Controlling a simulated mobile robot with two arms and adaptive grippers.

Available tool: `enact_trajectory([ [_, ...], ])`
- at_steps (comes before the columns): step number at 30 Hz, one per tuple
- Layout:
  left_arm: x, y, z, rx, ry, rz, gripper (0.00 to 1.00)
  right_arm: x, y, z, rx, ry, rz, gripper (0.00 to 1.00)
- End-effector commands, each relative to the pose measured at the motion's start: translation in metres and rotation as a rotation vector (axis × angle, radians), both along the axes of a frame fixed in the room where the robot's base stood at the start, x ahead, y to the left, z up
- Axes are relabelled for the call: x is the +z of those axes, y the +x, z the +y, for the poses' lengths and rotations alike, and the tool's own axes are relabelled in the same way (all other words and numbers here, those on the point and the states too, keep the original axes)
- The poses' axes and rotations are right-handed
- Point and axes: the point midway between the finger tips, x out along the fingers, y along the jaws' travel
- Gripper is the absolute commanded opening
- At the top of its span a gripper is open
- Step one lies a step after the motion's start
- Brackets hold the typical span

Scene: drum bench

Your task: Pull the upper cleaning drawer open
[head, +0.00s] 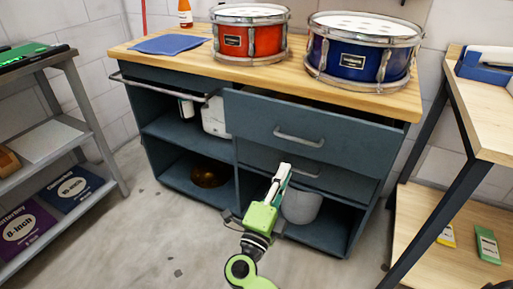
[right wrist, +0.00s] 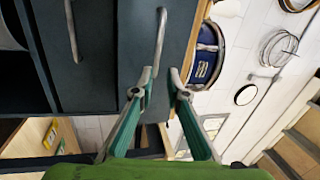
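The upper drawer (head: 350,139) is a dark blue-grey front with a grey bar handle (head: 298,138), under the wooden top. Its front stands out from the cabinet, with a narrow dark gap behind its top edge. My right gripper (head: 283,170) is in front of the drawers, with its tips below the upper handle in the head view. In the right wrist view its fingers (right wrist: 162,75) are parted with no object held between them. The upper handle (right wrist: 161,42) shows just beyond the tips; contact cannot be told. My left gripper is not in view.
The lower drawer handle (head: 298,172) is below the upper one. A red drum (head: 250,42), a blue drum (head: 347,60) and a blue cloth (head: 170,44) rest on the top. A wooden-topped table (head: 490,130) is at right, grey shelves (head: 85,110) at left. The floor before the cabinet is clear.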

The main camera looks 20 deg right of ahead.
Motion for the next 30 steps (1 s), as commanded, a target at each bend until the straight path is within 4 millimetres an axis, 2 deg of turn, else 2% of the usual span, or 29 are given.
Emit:
enact_trajectory([
  [4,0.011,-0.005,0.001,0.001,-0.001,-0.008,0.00,-0.001,-0.007,-0.009,-0.036,0.074,-0.030,0.14],
  [8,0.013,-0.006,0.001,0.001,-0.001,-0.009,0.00,0.002,-0.004,-0.016,-0.043,0.085,-0.033,0.14],
  [24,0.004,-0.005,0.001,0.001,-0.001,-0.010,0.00,0.022,0.063,-0.093,-0.041,0.081,-0.034,0.14],
  [30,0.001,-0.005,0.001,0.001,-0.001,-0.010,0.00,0.025,0.077,-0.109,-0.041,0.082,-0.032,0.14],
])
